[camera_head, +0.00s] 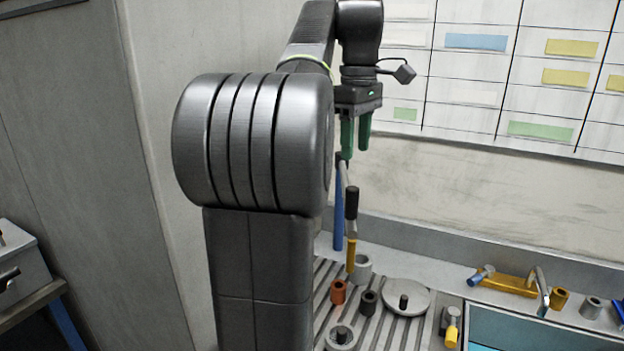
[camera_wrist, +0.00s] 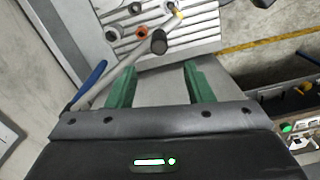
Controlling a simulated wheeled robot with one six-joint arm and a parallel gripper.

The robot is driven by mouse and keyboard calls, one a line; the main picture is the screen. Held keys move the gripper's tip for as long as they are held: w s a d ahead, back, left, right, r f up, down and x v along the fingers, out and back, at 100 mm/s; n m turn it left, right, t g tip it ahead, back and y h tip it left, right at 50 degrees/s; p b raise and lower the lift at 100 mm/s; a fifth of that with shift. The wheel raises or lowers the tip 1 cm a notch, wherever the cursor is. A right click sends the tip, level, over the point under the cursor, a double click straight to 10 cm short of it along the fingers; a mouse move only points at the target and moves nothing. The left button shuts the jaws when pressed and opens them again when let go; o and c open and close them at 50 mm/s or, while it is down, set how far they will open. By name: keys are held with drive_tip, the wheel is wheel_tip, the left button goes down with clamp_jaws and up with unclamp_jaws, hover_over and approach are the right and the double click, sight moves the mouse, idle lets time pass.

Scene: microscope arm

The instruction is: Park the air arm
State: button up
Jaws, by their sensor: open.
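The air arm has a blue post (camera_head: 338,208), a thin grey link and a black grip (camera_head: 351,203) with a yellow lower end (camera_head: 351,256) hanging above the bench. My gripper (camera_head: 355,138) is open and empty, with green fingers above the black grip. In the wrist view my gripper (camera_wrist: 161,65) has a wide gap between its fingers. The black grip (camera_wrist: 159,41) shows just past the fingertips, in line with the gap and apparently untouched. No parking place is clearly identifiable.
The slatted bench (camera_head: 376,325) holds an orange ring (camera_head: 338,291), a dark ring (camera_head: 368,302), a grey ring (camera_head: 363,268) and a round disc (camera_head: 408,297). A blue basin (camera_head: 490,333) and a yellow fixture (camera_head: 507,283) are at right. A wall stands behind.

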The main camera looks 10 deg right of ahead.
sight(351, 201)
wheel_tip(351, 201, down, 13)
drive_tip(key=shift+w+b, duration=0.1)
drive_tip(key=shift+b, duration=0.8)
clamp_jaws()
drive_tip(key=shift+a, duration=0.1)
